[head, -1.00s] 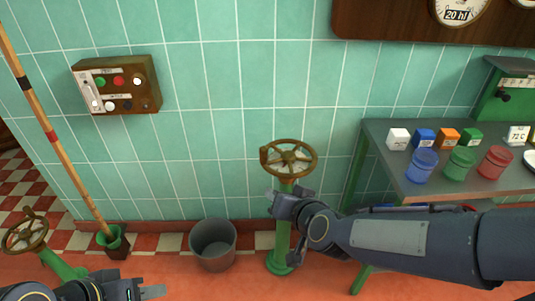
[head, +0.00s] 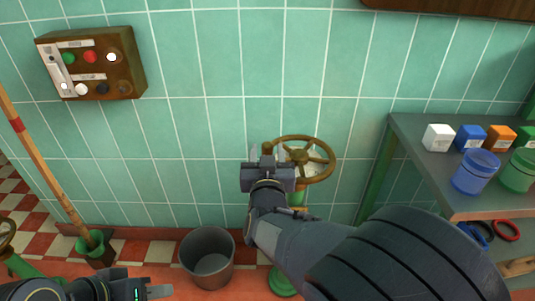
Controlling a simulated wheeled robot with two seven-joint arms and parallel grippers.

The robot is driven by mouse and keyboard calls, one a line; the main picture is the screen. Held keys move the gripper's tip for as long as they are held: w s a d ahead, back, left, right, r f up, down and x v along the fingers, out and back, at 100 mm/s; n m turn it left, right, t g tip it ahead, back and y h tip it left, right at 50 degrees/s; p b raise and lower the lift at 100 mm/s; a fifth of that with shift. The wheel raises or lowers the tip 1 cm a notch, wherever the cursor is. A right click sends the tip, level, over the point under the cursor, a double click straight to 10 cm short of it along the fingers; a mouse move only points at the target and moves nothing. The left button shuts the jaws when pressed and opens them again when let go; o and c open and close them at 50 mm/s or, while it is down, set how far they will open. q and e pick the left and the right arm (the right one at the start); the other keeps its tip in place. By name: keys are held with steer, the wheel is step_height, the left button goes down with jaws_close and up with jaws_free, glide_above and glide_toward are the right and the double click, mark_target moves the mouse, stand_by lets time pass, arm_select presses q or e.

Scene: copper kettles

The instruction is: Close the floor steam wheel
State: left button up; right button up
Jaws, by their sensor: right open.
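A brown-bronze handwheel (head: 318,145) stands on a green floor post (head: 283,281) in front of the tiled wall. My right gripper (head: 268,155) is open at the left side of its rim, fingers pointing toward the wall. The gripper hides part of the rim, and I cannot tell whether it touches. My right arm covers most of the post. A second bronze wheel (head: 5,233) on a green pipe is cut off at the left edge. My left gripper (head: 162,291) is low at the left, only partly in view, away from both wheels; its jaw opening is unclear.
A grey bucket (head: 207,258) stands on the floor left of the post. A pole leans in a green holder (head: 91,243). A switch box (head: 91,64) hangs on the wall. A grey table (head: 420,180) at right carries small boxes and coloured jars.

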arm_select(q)
steer(key=shift+f, duration=0.15)
arm_select(e)
steer(key=shift+w, duration=0.5)
steer(key=shift+c, duration=0.4)
